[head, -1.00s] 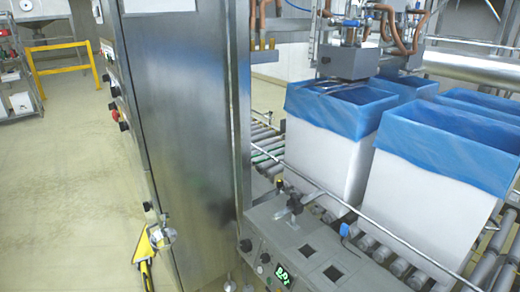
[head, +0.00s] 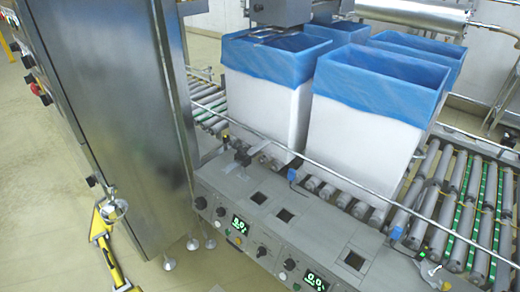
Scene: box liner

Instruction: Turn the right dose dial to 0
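The grey control panel (head: 300,225) runs along the front of the conveyor. Its left lit display (head: 240,225) and right lit display (head: 315,281) show small green-white digits that I cannot read surely. A black knob (head: 262,251) and another dark knob (head: 290,264) sit to the left of the right display. More black knobs (head: 200,203) sit left of the left display. I cannot tell the dial settings. Neither of my grippers is in view.
Tall white boxes with blue liners (head: 368,120) stand on the roller conveyor (head: 465,210) behind the panel. A steel cabinet (head: 110,110) blocks the left. A yellow and black object (head: 102,232) stands by its lower edge. Open floor (head: 40,210) lies at the far left.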

